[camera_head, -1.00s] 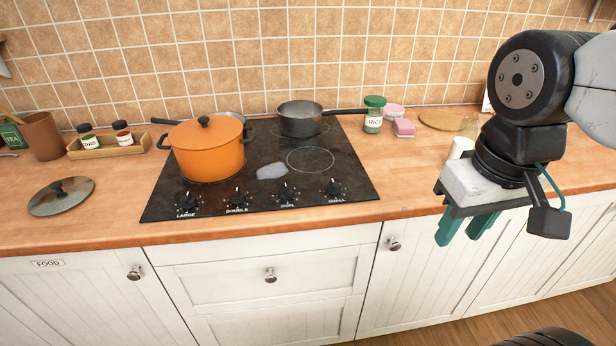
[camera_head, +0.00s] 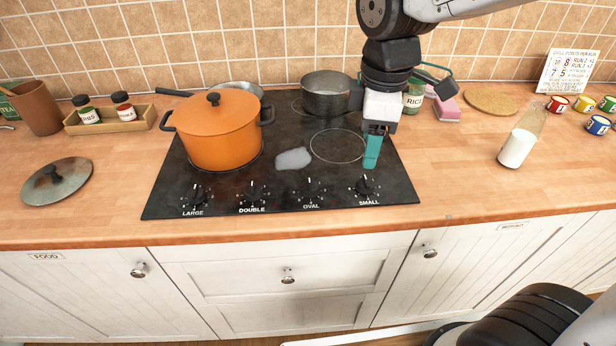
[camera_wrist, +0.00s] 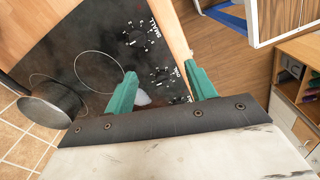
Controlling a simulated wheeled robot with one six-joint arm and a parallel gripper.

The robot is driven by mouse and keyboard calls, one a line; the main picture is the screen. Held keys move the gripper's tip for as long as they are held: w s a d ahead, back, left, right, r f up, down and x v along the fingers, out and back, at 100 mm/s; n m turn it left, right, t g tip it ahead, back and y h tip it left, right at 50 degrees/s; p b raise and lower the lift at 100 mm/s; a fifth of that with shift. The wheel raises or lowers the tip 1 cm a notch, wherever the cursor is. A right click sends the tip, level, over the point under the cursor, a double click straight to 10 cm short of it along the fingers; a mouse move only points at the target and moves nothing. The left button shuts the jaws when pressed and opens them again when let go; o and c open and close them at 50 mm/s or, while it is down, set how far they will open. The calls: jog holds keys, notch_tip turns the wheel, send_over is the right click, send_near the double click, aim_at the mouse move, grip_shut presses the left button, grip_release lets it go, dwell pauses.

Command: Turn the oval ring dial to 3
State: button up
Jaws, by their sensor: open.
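The oval ring dial (camera_head: 309,190) is a black knob with pale scale marks, third from the left on the hob's front strip above the word OVAL. It also shows in the wrist view (camera_wrist: 162,76), between the fingertips in the picture. Its exact setting is too small to read. My gripper (camera_head: 370,164) has teal fingers and points down above the right part of the hob, behind the small dial (camera_head: 364,187) and right of the oval dial. In the wrist view my gripper (camera_wrist: 162,70) is open and empty, apart from the dials.
The black hob (camera_head: 330,176) carries an orange pot (camera_head: 218,137) at the left and a dark saucepan (camera_head: 326,97) at the back. A grey-white patch (camera_head: 294,158) lies behind the oval dial. The double dial (camera_head: 252,193) stands left of it.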

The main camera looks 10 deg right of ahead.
aim_at(309, 184)
jog(key=w+a+f+n, duration=0.1)
jog(key=a+n, duration=0.1)
jog(key=a, duration=0.1)
jog(key=w+a+f+n, duration=0.2)
jog(key=a+n, duration=0.1)
jog(key=w+a+f+n, duration=0.1)
jog(key=a+f+n, duration=0.1)
jog(key=a, duration=0.1)
jog(key=shift+w+f, duration=0.1)
jog(key=shift+w, duration=0.3)
jog(key=shift+a+f+n, duration=0.3)
jog(key=shift+n, duration=0.1)
notch_tip(309, 184, down, 8)
jog(key=shift+r, duration=0.25)
jog(key=c, duration=1)
